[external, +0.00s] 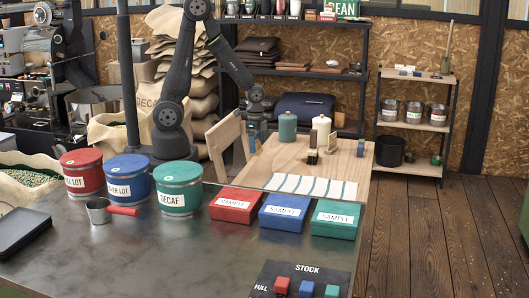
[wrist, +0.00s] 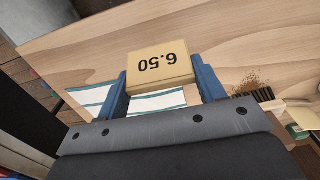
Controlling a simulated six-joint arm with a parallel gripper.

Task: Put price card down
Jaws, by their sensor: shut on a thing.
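The price card (wrist: 160,66) is a small tan block with "6.50" on its face, which reads upside down in the wrist view. My gripper (wrist: 162,80) is shut on it, with a blue finger at each side. In the external view my gripper (external: 254,138) is over the left back part of the wooden table (external: 262,172). The card is too small there to make out clearly. The wood shows beyond and around the card in the wrist view; I cannot tell whether the card touches it.
A striped cloth (external: 314,187) lies along the table's front. A teal canister (external: 287,128) and a cream canister (external: 321,133) stand at the back. Red, blue and green sample boxes (external: 284,212) sit in front.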

